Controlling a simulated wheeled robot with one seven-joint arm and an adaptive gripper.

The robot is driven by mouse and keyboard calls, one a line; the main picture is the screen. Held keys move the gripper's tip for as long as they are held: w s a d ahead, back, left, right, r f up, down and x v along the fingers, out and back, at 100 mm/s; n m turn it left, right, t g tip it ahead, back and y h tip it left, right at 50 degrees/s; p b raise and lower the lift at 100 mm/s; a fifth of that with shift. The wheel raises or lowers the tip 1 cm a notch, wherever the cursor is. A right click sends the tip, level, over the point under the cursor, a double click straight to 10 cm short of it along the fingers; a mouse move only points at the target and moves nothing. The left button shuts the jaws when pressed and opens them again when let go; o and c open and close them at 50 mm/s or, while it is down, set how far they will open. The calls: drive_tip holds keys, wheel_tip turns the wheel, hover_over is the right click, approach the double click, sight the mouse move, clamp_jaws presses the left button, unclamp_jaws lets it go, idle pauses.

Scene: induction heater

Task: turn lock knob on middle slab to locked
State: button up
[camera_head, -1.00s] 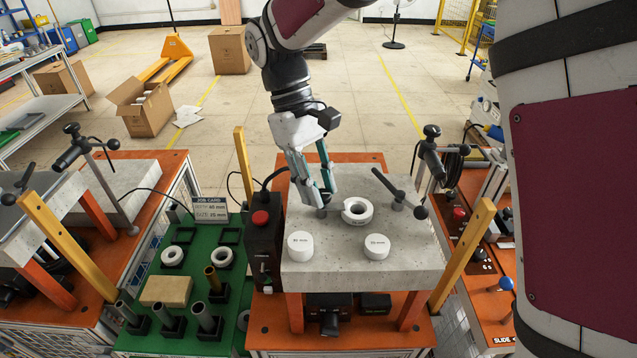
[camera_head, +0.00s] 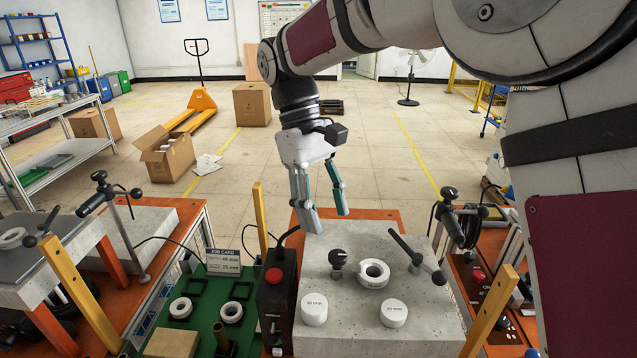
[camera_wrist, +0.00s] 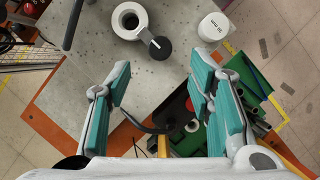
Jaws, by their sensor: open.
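The lock knob (camera_head: 338,258) is a small black round knob on a short post, on the left part of the grey middle slab (camera_head: 400,342). It also shows in the wrist view (camera_wrist: 160,47), with a white pointer mark on its top. It stands beside a white ring (camera_head: 373,273). My gripper (camera_head: 328,219) is open and empty, above and behind the knob and apart from it. In the wrist view the knob lies beyond the gap between the teal fingertips (camera_wrist: 158,78).
Two white labelled cylinders (camera_head: 314,309) (camera_head: 394,313) stand at the slab's front. A black clamp lever (camera_head: 418,256) is on its right. A control box (camera_head: 276,305) with a red button stands left of the slab, next to a green board (camera_head: 205,313).

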drive_tip(key=v, duration=0.5)
drive_tip(key=s+d+r+m+t+y, duration=0.1)
drive_tip(key=s+d+r+m+t, duration=0.1)
drive_tip(key=s+d, duration=0.35)
drive_tip(key=s+d+r+m+t+y, duration=0.1)
drive_tip(key=s+d+r+m+t, duration=0.15)
drive_tip(key=d, duration=0.55)
drive_tip(key=s+d+f+m+t+y, duration=0.1)
drive_tip(key=s+d+f+m+t, duration=0.3)
drive_tip(key=s+d, duration=0.4)
drive_tip(key=shift+s+d+f, duration=0.3)
drive_tip(key=shift+s+f, duration=0.05)
drive_tip(key=shift+s, duration=1.75)
